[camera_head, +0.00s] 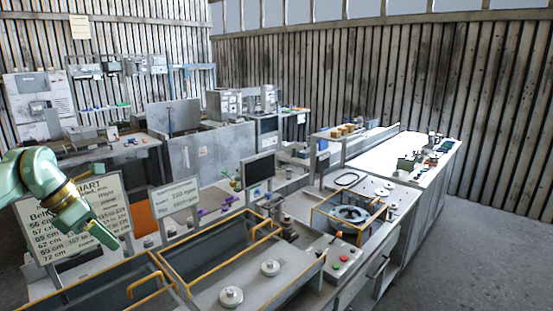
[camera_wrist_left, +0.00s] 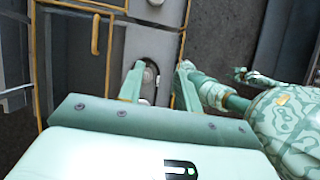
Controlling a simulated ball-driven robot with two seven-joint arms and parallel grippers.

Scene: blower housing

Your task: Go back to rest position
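My left gripper (camera_head: 108,238) shows at the left of the head view, at the end of a pale green arm, in front of the white chart boards. In the left wrist view its two fingers (camera_wrist_left: 158,82) stand well apart. Nothing is held between them, and grey bench surface shows in the gap. In that view more pale green parts of my own body lie at the right. I cannot make out the state of my right gripper among them, and the head view does not show it.
Yellow-railed grey bins (camera_head: 158,262) lie in front, below the left gripper. A grey bench top holds two round white knobs (camera_head: 231,297) and a button box (camera_head: 341,262). A white chart board (camera_head: 112,190) stands close behind the left gripper. Open floor (camera_head: 480,255) lies at the right.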

